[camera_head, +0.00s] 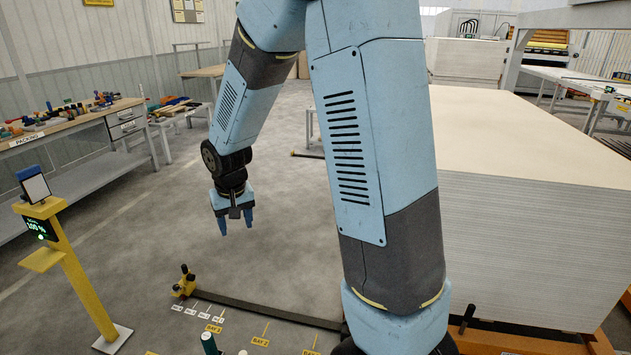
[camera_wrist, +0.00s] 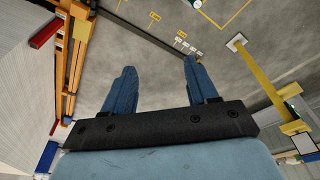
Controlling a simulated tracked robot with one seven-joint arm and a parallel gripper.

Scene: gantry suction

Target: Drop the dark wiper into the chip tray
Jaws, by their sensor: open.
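My gripper (camera_head: 236,229) hangs from my arm over the grey floor, its two blue fingers pointing down. In the wrist view the fingers of my gripper (camera_wrist: 158,66) stand wide apart with only floor between them. It is open and empty. I cannot make out the dark wiper or the chip tray for certain in either view. My arm covers much of the middle of the head view.
A packing bench (camera_head: 75,125) with many small items stands at the left. A yellow stand (camera_head: 75,270) is nearer. A tall board stack (camera_head: 530,220) fills the right. A dark green cylinder (camera_head: 209,344) shows at the bottom edge. A low dark rail (camera_head: 265,309) crosses the floor.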

